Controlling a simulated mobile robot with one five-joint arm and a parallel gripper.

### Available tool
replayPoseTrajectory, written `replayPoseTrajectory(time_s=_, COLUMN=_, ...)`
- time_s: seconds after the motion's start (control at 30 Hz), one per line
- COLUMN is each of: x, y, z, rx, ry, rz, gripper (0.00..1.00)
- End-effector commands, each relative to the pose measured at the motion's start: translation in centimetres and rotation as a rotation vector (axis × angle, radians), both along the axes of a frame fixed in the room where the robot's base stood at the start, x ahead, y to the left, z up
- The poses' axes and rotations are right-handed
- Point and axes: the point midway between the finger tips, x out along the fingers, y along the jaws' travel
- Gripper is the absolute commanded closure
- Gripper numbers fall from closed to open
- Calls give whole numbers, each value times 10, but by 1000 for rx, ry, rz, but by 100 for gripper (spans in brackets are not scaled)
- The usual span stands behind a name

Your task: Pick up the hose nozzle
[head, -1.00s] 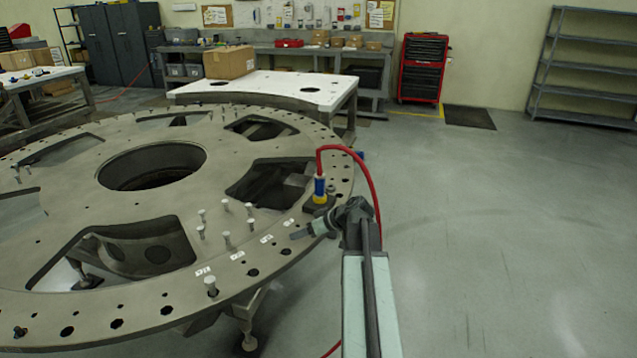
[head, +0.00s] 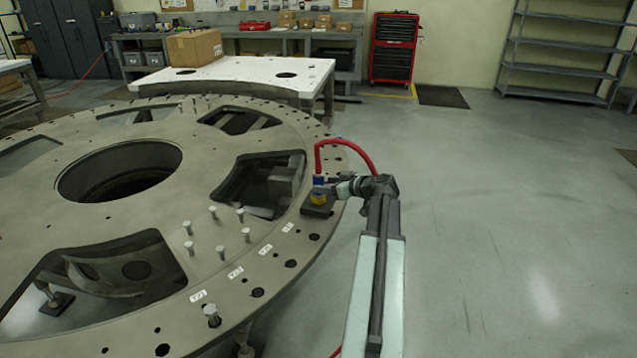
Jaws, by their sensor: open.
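The hose nozzle (head: 318,198) stands upright on a dark block (head: 317,211) near the right rim of the round turret plate (head: 70,239). It has a blue upper part and a yellow lower part, and a red hose (head: 350,146) arches from its top to the right behind my arm. My gripper (head: 326,189) is open and reaches in from the right at the height of the nozzle's middle. Its fingertips overlap the nozzle in the picture; I cannot tell whether they touch it or sit around it.
Several upright pins (head: 213,212) stand on the plate left of the nozzle. The plate has large cut-outs and rim holes. A white table (head: 235,72) with a cardboard box (head: 194,47) stands behind. The floor on the right is clear.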

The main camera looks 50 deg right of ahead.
Motion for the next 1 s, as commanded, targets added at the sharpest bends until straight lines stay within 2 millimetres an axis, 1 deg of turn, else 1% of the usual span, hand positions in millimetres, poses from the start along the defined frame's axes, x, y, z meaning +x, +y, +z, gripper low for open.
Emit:
replayPoseTrajectory(time_s=0.07, x=0, y=-3, z=-2, rx=0, ry=0, rz=-5, gripper=42)
replayPoseTrajectory(time_s=0.27, x=14, y=-10, z=-13, rx=-1, ry=1, rz=-15, gripper=42)
replayPoseTrajectory(time_s=0.4, x=15, y=-11, z=-14, rx=1, ry=1, rz=-20, gripper=42)
replayPoseTrajectory(time_s=0.47, x=19, y=-10, z=-20, rx=0, ry=1, rz=-21, gripper=42)
replayPoseTrajectory(time_s=0.6, x=38, y=-6, z=-38, rx=1, ry=2, rz=-20, gripper=42)
replayPoseTrajectory(time_s=0.7, x=53, y=-7, z=-41, rx=0, ry=1, rz=-22, gripper=42)
replayPoseTrajectory(time_s=0.73, x=56, y=-7, z=-41, rx=0, ry=1, rz=-22, gripper=42)
replayPoseTrajectory(time_s=0.93, x=56, y=-7, z=-39, rx=0, ry=1, rz=-23, gripper=42)
replayPoseTrajectory(time_s=0.97, x=56, y=-7, z=-39, rx=0, ry=1, rz=-23, gripper=48)
replayPoseTrajectory(time_s=1.0, x=56, y=-7, z=-39, rx=0, ry=1, rz=-23, gripper=59)
